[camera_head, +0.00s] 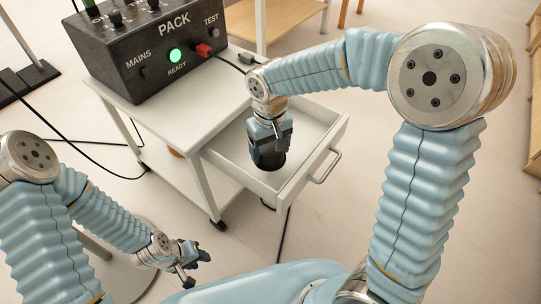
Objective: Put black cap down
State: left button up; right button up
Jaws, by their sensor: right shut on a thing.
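The black cap (268,161) is a dark round piece under the fingers of my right gripper (269,148). My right gripper is shut on it and points down into the open white drawer (318,163). The fingers hide part of the cap, and I cannot tell whether the cap touches the drawer floor. My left gripper (200,253) is low at the left, away from the drawer, with nothing visible in it. Its fingers are too small to show whether they are open.
Black cables trail from the box. The drawer handle (326,167) faces right. A wooden-edged shelf (275,18) stands behind. Open floor lies to the right.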

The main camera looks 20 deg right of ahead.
aim_at(270, 155)
jog(key=shift+w+d+f, duration=0.1)
jog(key=shift+w+f, duration=0.05)
jog(key=shift+f, duration=1.6)
jog(key=shift+f+b, duration=0.1)
jog(key=shift+b, duration=0.2)
jog(key=shift+f, duration=0.15)
jog(key=o, duration=1.1)
jog(key=shift+o, duration=0.2)
jog(key=shift+r, duration=0.2)
jog(key=shift+r, duration=0.3)
notch_tip(270, 155, up, 12)
jog(key=shift+f+p, duration=0.25)
jog(key=shift+p, duration=0.75)
